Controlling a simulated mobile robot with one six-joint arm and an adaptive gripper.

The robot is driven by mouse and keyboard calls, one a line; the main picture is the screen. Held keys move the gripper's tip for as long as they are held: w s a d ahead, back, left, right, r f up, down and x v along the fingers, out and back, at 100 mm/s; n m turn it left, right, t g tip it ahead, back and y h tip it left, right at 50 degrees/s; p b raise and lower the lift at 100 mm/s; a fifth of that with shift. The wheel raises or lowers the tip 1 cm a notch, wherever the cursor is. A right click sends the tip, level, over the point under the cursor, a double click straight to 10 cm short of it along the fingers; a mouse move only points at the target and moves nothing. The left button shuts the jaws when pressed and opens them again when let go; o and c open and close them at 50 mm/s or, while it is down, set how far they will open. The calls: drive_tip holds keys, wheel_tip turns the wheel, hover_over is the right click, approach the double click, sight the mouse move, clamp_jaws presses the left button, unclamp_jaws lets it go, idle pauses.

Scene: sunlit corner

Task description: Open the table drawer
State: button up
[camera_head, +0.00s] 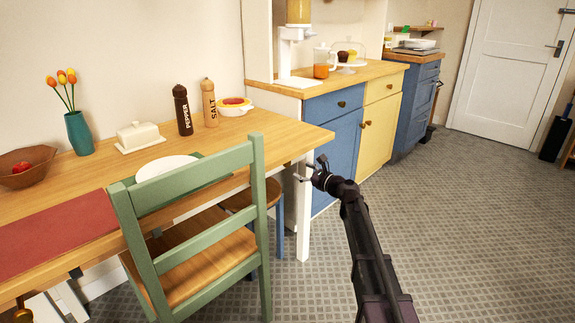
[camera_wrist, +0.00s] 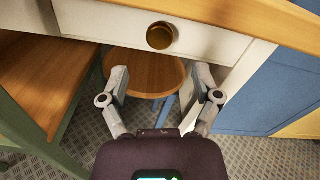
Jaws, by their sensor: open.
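The wooden table (camera_head: 225,128) fills the left of the head view, and its top edge (camera_wrist: 260,18) runs along the top of the wrist view. Under that edge is the white drawer front (camera_wrist: 105,22) with a round brass knob (camera_wrist: 160,36). The drawer front looks flush with the table frame. In the head view, the chair and my gripper largely hide it. My gripper (camera_wrist: 160,80) is open and empty, its two fingers spread below the knob and apart from it. In the head view, my gripper (camera_head: 308,172) is beside the table's right end, near a white leg.
A green chair (camera_head: 192,166) stands at the table's near side. A round wooden stool (camera_wrist: 145,68) is under the table, behind my fingers. Blue and yellow cabinets (camera_head: 383,130) stand to the right.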

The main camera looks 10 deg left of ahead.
sight(289, 164)
drive_tip(key=x, duration=0.7)
drive_tip(key=shift+w+a, duration=0.2)
drive_tip(key=shift+a, duration=0.05)
clamp_jaws()
